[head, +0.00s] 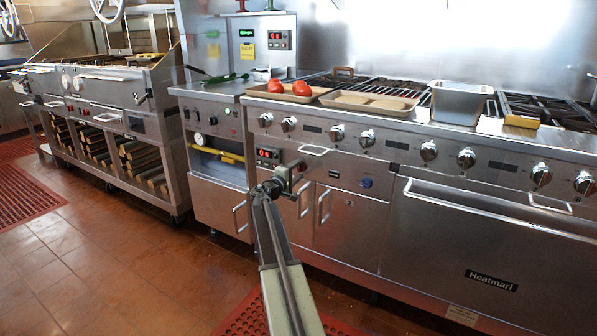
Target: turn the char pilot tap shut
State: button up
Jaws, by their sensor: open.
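My gripper (288,178) is at the end of my raised arm, in front of the steel cooking line near the middle of the head view. It is open, and I see nothing between its fingers. The char grill (100,85) stands at the left, well apart from my gripper. A small dark lever-like handle (142,98) shows on its front right corner. A yellow pipe (220,154) with a round gauge (199,139) runs in an open bay of the middle cabinet, left of my gripper. I cannot tell which small fitting is the char pilot tap or how it is turned.
The range front (360,170) has several knobs and protruding door handles (325,205) close to my gripper. A tray (375,103) and two red tomatoes (288,87) sit on top. Tiled floor (95,260) is free at left; a red mat (245,318) lies below my arm.

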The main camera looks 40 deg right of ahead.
jog(key=v, duration=0.7)
jog(key=shift+a, duration=0.35)
jog(key=shift+s, duration=0.1)
